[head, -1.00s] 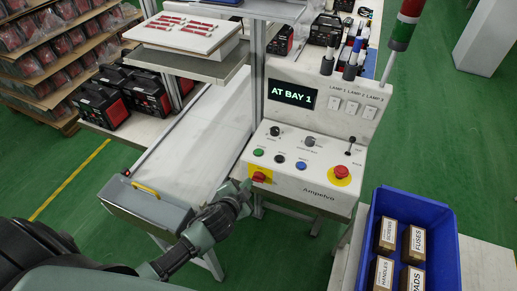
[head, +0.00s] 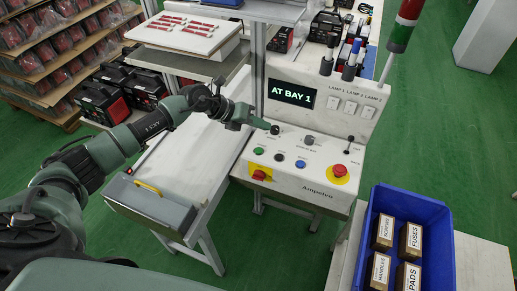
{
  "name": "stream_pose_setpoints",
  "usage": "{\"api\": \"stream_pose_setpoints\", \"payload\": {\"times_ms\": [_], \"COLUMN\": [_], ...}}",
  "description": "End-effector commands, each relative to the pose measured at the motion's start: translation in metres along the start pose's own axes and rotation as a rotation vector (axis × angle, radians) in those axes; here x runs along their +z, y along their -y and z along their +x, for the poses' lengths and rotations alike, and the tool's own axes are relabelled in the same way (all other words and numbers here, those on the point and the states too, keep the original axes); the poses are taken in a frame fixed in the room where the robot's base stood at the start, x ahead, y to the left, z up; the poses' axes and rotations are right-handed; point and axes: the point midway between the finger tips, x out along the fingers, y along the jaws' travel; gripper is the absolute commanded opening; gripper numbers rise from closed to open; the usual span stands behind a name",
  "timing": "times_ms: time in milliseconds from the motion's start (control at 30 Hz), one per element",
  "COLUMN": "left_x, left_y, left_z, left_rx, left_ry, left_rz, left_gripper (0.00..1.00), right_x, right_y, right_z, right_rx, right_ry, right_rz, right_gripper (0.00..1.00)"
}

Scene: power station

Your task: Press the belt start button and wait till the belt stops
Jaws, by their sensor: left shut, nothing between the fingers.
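The control panel (head: 318,185) has a green button (head: 259,151), a black button (head: 279,157) and a blue button (head: 300,163) in a row; their labels are too small to read. My left gripper (head: 273,129) is shut and empty, its tip over the panel's back left, above and behind the green button and apart from it. The tip covers the left knob. The display (head: 292,93) reads "AT BAY 1". The pale belt (head: 190,150) lies left of the panel, its near stretch bare. My right gripper is out of view.
A red mushroom button (head: 340,171) on yellow sits at the panel's right, a red switch (head: 259,175) at its front left. A post (head: 258,60) stands close behind my left gripper. A blue crate (head: 448,250) with several boxes is at the lower right.

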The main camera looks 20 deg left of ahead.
Motion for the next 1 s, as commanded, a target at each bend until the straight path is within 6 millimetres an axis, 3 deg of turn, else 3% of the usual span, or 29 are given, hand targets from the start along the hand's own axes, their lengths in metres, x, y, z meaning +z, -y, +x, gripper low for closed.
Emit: {"api": "stream_pose_setpoints", "payload": {"times_ms": [200,567,767,1000], "left_x": [0.002,0.001,-0.004,-0.020], "left_y": [-0.018,-0.019,-0.025,-0.043], "left_z": [-0.011,-0.010,-0.003,0.016], "left_rx": [0.073,0.072,0.071,0.072], "left_ry": [-0.041,-0.042,-0.041,-0.041], "left_rz": [0.040,0.040,0.040,0.039], "left_gripper": [0.00,0.00,0.00,0.00], "right_x": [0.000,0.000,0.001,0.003], "right_y": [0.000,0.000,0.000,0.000], "right_z": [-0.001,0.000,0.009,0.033], "right_rx": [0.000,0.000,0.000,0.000], "right_ry": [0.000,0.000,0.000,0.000], "right_rz": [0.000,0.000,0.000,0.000], "right_gripper": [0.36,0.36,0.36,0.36]}}
